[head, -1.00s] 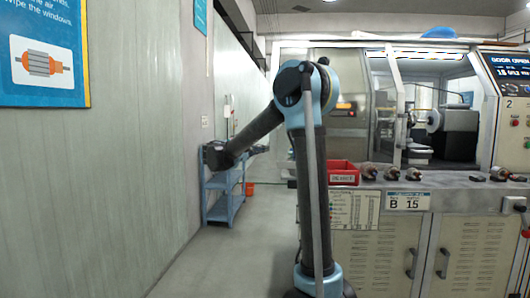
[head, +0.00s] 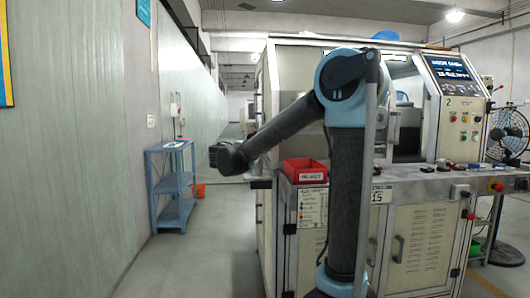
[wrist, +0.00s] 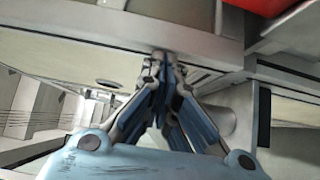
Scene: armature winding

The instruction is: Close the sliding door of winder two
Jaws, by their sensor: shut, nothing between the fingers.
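Winder two (head: 452,104) is the cream machine on the right, with a "2" on its control panel and a lit display that appears to read "DOOR OPEN". My arm stands before it and hides part of its front. The sliding door (head: 295,80) appears as a framed clear panel left of my arm. The opening shows partly to the right of my arm. My gripper (wrist: 163,60) is shut and empty in the wrist view, its tips close to a pale ledge; contact cannot be told. In the head view its fingers cannot be made out.
A red bin (head: 304,171) sits on the winder's front ledge (head: 415,182), with several small parts to the right. A blue shelf (head: 172,187) stands by the left wall, near an orange bucket (head: 200,191). A fan (head: 507,134) stands at right. The left floor is clear.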

